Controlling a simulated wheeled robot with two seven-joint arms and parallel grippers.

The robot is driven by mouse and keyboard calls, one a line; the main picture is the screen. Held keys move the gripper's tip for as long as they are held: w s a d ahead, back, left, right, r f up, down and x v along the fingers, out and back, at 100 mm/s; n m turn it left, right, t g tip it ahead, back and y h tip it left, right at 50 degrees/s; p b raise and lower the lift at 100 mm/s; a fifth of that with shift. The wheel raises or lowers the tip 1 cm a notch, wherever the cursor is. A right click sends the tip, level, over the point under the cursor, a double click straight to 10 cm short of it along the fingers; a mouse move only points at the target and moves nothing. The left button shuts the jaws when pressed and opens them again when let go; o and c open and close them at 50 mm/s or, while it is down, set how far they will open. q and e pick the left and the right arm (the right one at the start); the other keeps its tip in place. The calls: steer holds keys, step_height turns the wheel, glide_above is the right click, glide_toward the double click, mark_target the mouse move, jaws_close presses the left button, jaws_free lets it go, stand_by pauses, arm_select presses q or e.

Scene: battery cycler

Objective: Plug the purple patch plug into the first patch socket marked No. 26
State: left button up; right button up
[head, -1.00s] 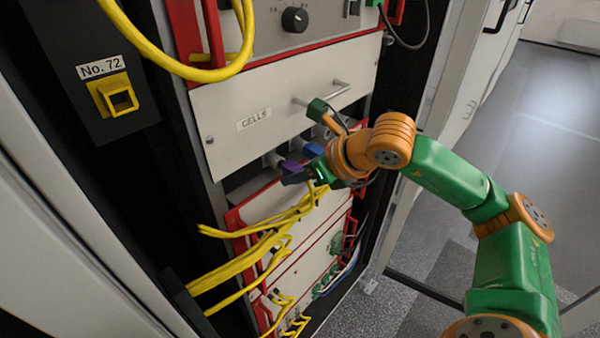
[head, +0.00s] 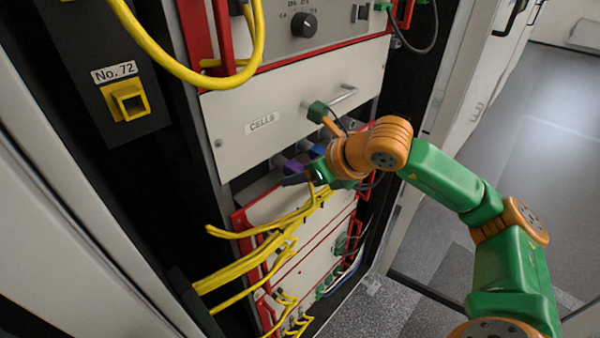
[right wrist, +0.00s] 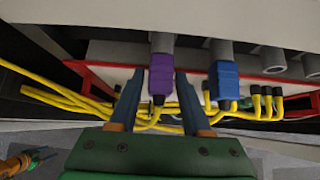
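The purple patch plug (right wrist: 161,80) hangs below a grey holder under the CELLS panel, with a yellow cable near its lower end. It also shows in the head view (head: 292,167), partly hidden by my right gripper (head: 300,179). In the right wrist view, my right gripper (right wrist: 159,78) is open, with one finger on each side of the purple plug and a narrow gap visible on both sides. A yellow socket (head: 128,101) under a No. 72 label (head: 114,72) is at upper left. No label reading No. 26 is visible.
A blue plug (right wrist: 223,82) hangs just right of the purple one, close to the right finger. Grey empty-looking connectors (right wrist: 273,60) follow. Yellow cables (head: 240,265) cross below. The CELLS panel (head: 300,100) has a protruding handle. Open floor lies right.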

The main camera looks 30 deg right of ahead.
steer(key=shift+o, duration=0.9)
steer(key=shift+s, duration=0.1)
